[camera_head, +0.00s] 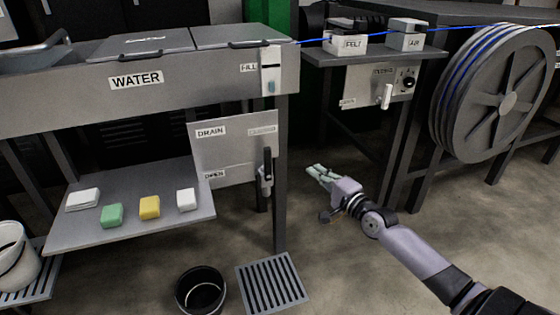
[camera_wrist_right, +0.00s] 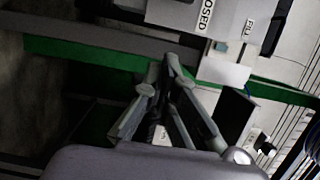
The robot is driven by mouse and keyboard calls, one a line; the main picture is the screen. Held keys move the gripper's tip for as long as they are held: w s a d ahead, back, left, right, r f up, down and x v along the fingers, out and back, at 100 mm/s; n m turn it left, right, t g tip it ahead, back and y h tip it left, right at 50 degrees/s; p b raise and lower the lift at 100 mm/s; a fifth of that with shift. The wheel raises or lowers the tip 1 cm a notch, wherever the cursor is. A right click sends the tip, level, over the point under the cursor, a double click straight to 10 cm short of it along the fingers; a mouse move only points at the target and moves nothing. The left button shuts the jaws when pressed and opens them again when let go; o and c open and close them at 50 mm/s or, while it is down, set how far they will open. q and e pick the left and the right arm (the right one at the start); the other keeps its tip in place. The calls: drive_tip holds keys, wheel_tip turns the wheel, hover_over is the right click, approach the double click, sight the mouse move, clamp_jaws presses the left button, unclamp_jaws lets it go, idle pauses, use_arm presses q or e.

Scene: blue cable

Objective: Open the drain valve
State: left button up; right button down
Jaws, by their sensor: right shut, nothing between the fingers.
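The drain panel (camera_head: 222,165) is a grey plate on the front of the water trough's frame. It carries a DRAIN label at top left, a faint label at top right and an OPEN label at lower left. The drain valve handle (camera_head: 266,168) stands upright at the panel's right edge. My right gripper (camera_head: 312,171) is apart from the handle, to its right, fingers pointing left. In the right wrist view its fingertips (camera_wrist_right: 169,62) meet with nothing between them. A CLOSED label (camera_wrist_right: 205,16) and a FILL label (camera_wrist_right: 247,27) show there. My left gripper is out of view.
The water trough (camera_head: 60,98) stands above a shelf (camera_head: 130,235) with several small blocks. A black bucket (camera_head: 201,290) and a floor grate (camera_head: 272,282) lie below. A cable reel (camera_head: 490,95) and a bench with another valve panel (camera_head: 360,88) stand right. A trough leg (camera_head: 280,210) stands near the handle.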

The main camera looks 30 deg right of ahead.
sight(266, 162)
drive_tip(key=shift+w, duration=0.1)
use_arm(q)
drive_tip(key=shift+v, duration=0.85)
use_arm(e)
drive_tip(key=w+a, duration=0.4)
drive_tip(key=w, duration=0.6)
drive_tip(key=shift+w, duration=0.4)
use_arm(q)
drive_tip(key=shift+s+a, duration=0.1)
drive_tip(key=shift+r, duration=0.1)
